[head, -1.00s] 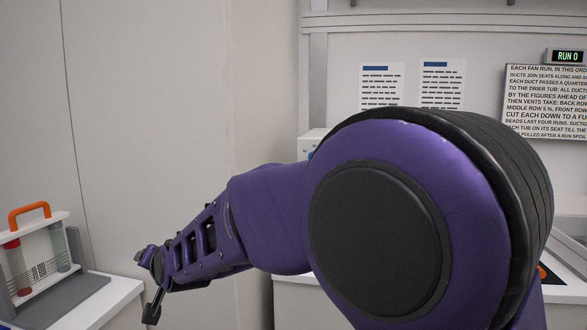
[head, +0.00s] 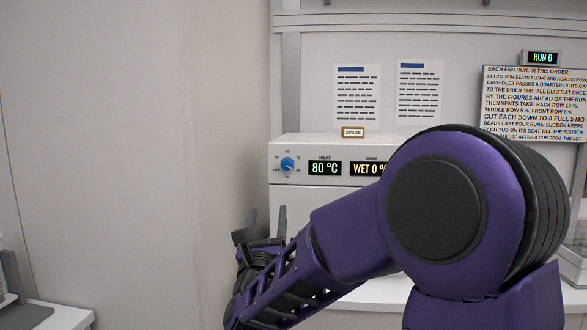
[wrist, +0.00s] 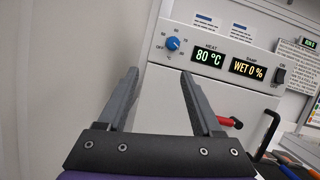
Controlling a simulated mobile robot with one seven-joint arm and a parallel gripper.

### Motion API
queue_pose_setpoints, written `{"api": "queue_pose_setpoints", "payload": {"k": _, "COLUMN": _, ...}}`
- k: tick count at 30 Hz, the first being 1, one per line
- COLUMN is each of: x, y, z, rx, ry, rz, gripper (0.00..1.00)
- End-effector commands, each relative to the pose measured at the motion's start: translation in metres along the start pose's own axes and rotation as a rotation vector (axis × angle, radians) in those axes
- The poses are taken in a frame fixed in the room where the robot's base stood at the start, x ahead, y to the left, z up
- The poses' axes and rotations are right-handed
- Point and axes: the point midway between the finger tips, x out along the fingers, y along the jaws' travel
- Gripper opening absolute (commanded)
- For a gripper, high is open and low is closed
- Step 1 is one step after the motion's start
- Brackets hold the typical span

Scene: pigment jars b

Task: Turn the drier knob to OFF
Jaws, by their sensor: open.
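The drier (head: 310,148) is a white box against the back wall. Its blue knob (head: 287,164) sits at the left of its front panel, beside a HEAT display (head: 325,168) reading 80 °C. In the wrist view the blue knob (wrist: 173,44) is above and beyond the fingers, with figures around it and OFF at its lower left. My gripper (wrist: 160,95) is open and empty, its two grey fingers apart, below the knob and not touching it. In the head view my gripper (head: 262,228) is below and left of the knob.
A second display (wrist: 248,68) reads WET 0 %, with a black rocker switch (wrist: 281,75) to its right. A red handle (wrist: 231,122) is on the drier front, lower right. A plain wall (head: 110,150) stands left of the drier. My own arm hides the drier's right part in the head view.

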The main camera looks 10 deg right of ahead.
Motion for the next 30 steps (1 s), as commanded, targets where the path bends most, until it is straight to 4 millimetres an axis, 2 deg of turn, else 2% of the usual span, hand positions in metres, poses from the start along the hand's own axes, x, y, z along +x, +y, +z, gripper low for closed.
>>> {"api": "queue_pose_setpoints", "payload": {"k": 1, "x": 0.000, "y": -0.010, "z": 0.000, "rx": 0.037, "ry": -0.013, "rz": -0.028, "gripper": 0.67}}
{"api": "queue_pose_setpoints", "payload": {"k": 3, "x": 0.000, "y": -0.017, "z": 0.001, "rx": 0.073, "ry": -0.027, "rz": -0.051, "gripper": 0.67}}
{"api": "queue_pose_setpoints", "payload": {"k": 8, "x": 0.011, "y": -0.021, "z": 0.001, "rx": 0.093, "ry": -0.035, "rz": -0.062, "gripper": 0.67}}
{"api": "queue_pose_setpoints", "payload": {"k": 11, "x": 0.027, "y": -0.022, "z": 0.002, "rx": 0.091, "ry": -0.036, "rz": -0.063, "gripper": 0.67}}
{"api": "queue_pose_setpoints", "payload": {"k": 24, "x": 0.123, "y": -0.027, "z": 0.005, "rx": 0.090, "ry": -0.034, "rz": -0.061, "gripper": 0.67}}
{"api": "queue_pose_setpoints", "payload": {"k": 30, "x": 0.155, "y": -0.028, "z": 0.006, "rx": 0.089, "ry": -0.034, "rz": -0.059, "gripper": 0.67}}
